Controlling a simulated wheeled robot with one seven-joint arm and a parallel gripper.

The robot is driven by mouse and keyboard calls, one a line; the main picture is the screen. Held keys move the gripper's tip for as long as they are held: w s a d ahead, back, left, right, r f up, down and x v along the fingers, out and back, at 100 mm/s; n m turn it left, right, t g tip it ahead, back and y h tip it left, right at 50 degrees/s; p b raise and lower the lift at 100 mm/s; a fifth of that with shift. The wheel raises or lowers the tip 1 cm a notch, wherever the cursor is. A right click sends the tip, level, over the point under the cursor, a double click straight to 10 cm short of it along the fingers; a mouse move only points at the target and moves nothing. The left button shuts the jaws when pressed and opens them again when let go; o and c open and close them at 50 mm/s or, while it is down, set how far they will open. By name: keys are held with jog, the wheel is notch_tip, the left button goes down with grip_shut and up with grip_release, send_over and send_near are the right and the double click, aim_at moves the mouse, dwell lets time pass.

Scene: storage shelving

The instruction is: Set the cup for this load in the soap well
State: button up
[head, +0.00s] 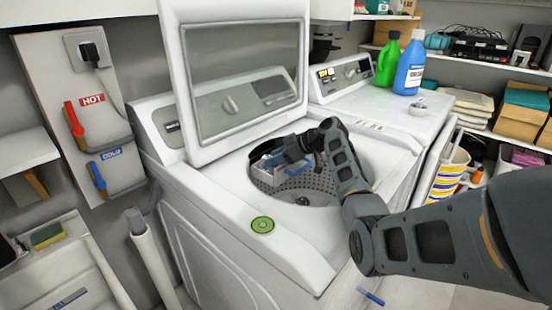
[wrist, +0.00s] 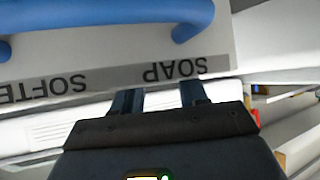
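The washer (head: 235,205) stands with its lid (head: 240,80) raised and its round drum opening exposed. My gripper (head: 290,160) reaches over the opening, beside a pale and blue dispenser tray (head: 268,162). In the wrist view, the tray's grey strip (wrist: 115,78) carries upside-down SOAP and SOFTENER lettering, the latter cut off. Blue curved parts (wrist: 100,18) lie above it. My gripper's two fingers (wrist: 160,97) are apart near the SOAP lettering, with nothing seen between them. A small pale cup-like item (head: 418,108) sits on the neighbouring machine. Whether it is the cup is unclear.
A green round disc (head: 262,225) lies on the washer's front rim. Green (head: 388,62) and blue (head: 409,66) bottles stand on the neighbouring machine. Loaded shelves are at right; a sink (head: 65,270) is at left. The raised lid stands behind the opening.

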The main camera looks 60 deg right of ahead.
jog(key=shift+o, duration=1.1)
jog(key=shift+r+p, duration=0.7)
jog(key=shift+p, duration=0.1)
jog(key=b+v, duration=0.1)
jog(key=v, duration=1.1)
jog(key=shift+f, duration=0.1)
